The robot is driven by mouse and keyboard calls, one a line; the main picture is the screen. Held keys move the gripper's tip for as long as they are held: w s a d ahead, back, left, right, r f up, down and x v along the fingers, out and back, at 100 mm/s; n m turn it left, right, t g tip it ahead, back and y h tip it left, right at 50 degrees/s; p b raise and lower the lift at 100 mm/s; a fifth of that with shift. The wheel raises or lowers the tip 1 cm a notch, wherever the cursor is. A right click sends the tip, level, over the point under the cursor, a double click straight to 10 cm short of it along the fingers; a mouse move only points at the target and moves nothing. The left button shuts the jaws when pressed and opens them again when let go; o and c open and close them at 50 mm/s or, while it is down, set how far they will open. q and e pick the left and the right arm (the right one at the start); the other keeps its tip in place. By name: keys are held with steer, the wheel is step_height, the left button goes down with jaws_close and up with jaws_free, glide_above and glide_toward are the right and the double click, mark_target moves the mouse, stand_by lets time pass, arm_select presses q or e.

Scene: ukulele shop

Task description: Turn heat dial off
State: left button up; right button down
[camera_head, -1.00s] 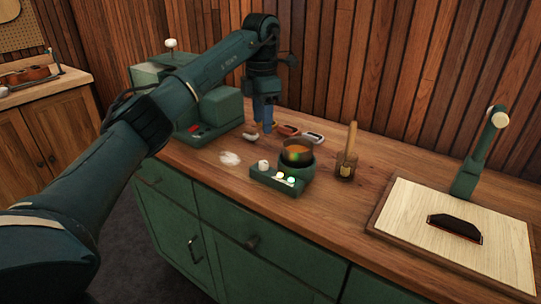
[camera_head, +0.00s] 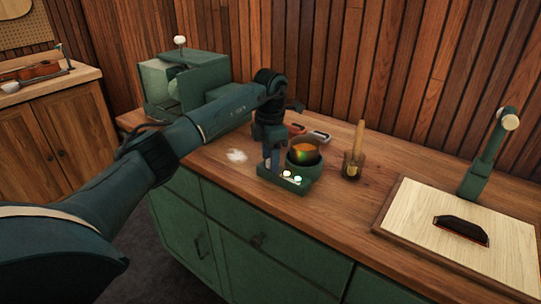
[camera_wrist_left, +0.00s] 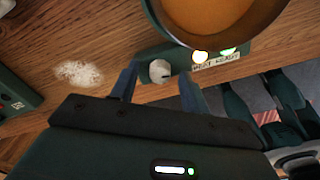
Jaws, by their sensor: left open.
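The heat dial is a small white round knob (camera_wrist_left: 159,70) with a dark mark, on the green control box (camera_head: 284,179) at the front of the glue pot. In the left wrist view it shows between the two blue fingers of my left gripper (camera_wrist_left: 158,88), which is open. In the head view my left gripper (camera_head: 270,163) points down over the left end of the box and hides the dial. Two lit indicators, one whitish-yellow (camera_wrist_left: 200,56) and one green (camera_wrist_left: 228,50), sit beside a "HEAT READY" label. The pot (camera_head: 305,152) holds an amber liquid. My right gripper is not in view.
A jar with a wooden-handled brush (camera_head: 354,155) stands right of the pot. A white powdery patch (camera_head: 236,155) lies left of the box. A green machine (camera_head: 186,82) is behind my left arm. A board with a dark block (camera_head: 461,230) and a green lamp-like stand (camera_head: 488,155) are at right.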

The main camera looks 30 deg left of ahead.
arm_select(q)
steer(key=c, duration=1)
